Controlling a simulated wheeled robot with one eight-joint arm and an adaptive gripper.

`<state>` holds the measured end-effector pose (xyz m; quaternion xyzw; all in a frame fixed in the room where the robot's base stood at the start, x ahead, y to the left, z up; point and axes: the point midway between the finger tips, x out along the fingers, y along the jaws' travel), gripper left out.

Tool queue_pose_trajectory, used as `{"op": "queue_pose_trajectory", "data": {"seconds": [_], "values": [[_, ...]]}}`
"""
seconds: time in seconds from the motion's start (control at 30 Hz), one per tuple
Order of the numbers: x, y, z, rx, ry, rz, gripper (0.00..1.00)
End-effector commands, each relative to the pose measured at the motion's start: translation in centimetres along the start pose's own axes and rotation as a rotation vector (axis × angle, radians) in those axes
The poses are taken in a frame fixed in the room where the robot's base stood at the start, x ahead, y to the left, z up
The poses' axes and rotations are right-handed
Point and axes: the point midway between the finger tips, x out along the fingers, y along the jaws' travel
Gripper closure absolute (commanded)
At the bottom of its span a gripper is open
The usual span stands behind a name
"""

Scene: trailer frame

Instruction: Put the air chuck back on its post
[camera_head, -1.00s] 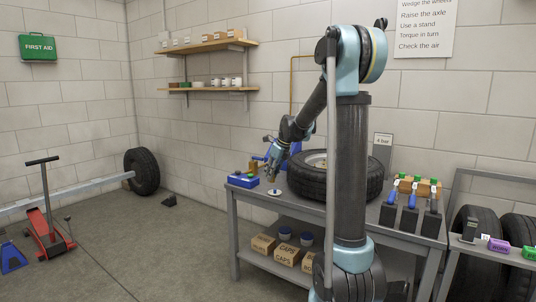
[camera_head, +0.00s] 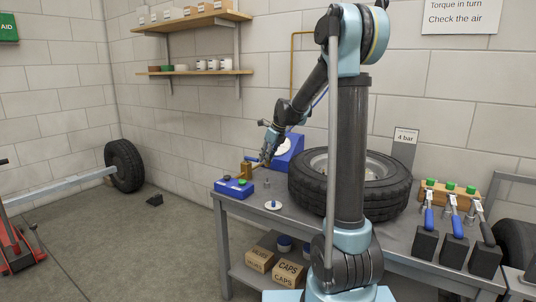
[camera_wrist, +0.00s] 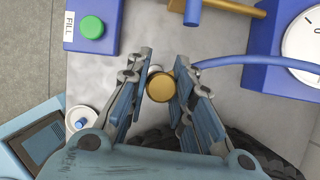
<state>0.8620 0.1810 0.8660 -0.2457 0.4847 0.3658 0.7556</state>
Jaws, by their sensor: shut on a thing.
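My gripper (camera_wrist: 164,62) is shut on the air chuck, whose round brass end (camera_wrist: 162,88) shows between the fingers in the wrist view. A blue hose (camera_wrist: 245,62) runs from beside the right finger towards the blue gauge box (camera_wrist: 262,45). In the head view my gripper (camera_head: 268,156) is over the left end of the bench, near the gauge box (camera_head: 290,150). A small grey upright peg (camera_head: 266,183) stands on the bench below it; I cannot tell whether this is the chuck's post. The chuck's underside is hidden.
A blue box with a green button (camera_head: 236,185) sits at the bench's left corner, beside a brass-coloured fitting (camera_head: 246,169). A white disc with a blue knob (camera_head: 273,204) lies at the front edge.

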Motion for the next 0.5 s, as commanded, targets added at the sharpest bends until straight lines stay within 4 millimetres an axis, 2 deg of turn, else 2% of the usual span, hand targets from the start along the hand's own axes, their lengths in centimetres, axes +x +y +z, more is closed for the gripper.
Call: {"op": "queue_pose_trajectory", "data": {"seconds": [0.23, 0.5], "values": [[0.7, -0.1, -0.4, 0.002, 0.000, -0.001, 1.00], [2.9, -0.6, -1.8, 0.008, 0.000, -0.004, 1.00]]}}
